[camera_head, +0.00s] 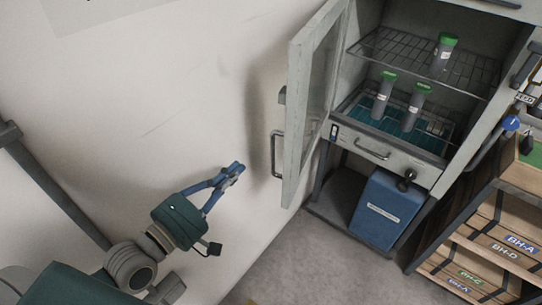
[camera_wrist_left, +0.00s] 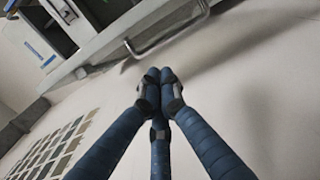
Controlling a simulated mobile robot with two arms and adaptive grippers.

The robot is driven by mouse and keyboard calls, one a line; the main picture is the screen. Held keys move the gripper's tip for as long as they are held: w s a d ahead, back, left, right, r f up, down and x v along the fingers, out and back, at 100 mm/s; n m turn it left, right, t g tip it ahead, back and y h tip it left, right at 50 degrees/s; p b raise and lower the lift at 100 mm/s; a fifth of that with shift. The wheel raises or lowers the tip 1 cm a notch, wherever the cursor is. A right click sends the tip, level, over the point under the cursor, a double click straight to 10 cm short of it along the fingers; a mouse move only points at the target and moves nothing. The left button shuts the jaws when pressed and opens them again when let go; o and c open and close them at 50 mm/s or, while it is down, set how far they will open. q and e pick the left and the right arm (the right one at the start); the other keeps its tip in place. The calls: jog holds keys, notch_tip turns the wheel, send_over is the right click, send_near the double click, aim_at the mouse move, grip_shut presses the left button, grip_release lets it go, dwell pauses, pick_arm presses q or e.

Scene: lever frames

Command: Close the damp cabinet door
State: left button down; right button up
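The damp cabinet (camera_head: 362,140) stands at the upper right with its grey-framed glass door (camera_head: 298,120) swung wide open to the left. A bar handle (camera_head: 275,154) is on the door's outer face, toward the wall. My left gripper (camera_head: 236,170) is left of and below the handle, apart from it. In the left wrist view its blue fingertips (camera_wrist_left: 158,75) are together with nothing between them, and the handle (camera_wrist_left: 165,38) shows just beyond them. My right gripper is not in view.
Green-capped tubes (camera_head: 414,106) stand on wire racks inside the cabinet. A blue box (camera_head: 388,210) sits beneath it. A wooden shelf with labelled crates (camera_head: 495,240) is at the lower right. The pale wall (camera_head: 150,90) is close behind the door and my arm.

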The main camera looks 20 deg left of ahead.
aim_at(272, 158)
pick_arm(q)
jog(key=w+d+p, duration=0.2)
jog(key=w+d, duration=0.4)
jog(key=w, duration=0.1)
jog(key=shift+d, duration=0.25)
jog(key=shift+f, duration=0.1)
jog(key=shift+d, duration=0.1)
